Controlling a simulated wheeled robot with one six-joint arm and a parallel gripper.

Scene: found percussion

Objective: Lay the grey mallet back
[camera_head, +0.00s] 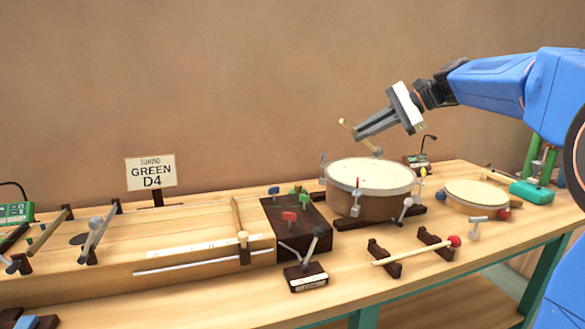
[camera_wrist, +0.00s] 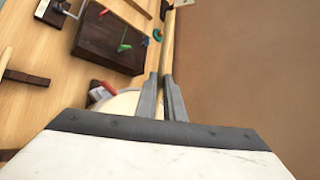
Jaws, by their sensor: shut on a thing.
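My gripper (camera_head: 361,133) is shut on the pale wooden stick of the grey mallet (camera_head: 377,152) and holds it in the air over the back of the large drum (camera_head: 368,176). The mallet's small grey head hangs at the lower right end of the stick, above the drum's back rim. In the wrist view the stick (camera_wrist: 168,45) runs up from between the two fingertips (camera_wrist: 161,80); the head is not seen there. Two dark notched rests (camera_head: 383,258) on the bench front carry a red-headed mallet (camera_head: 454,241).
A dark box with coloured flags (camera_head: 298,225) and a small lever stand (camera_head: 306,277) are left of the drum. A smaller drum (camera_head: 476,196) is at right. A long stringed board (camera_head: 190,255) and a "GREEN D4" sign (camera_head: 151,172) are at left. The bench front right is bare.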

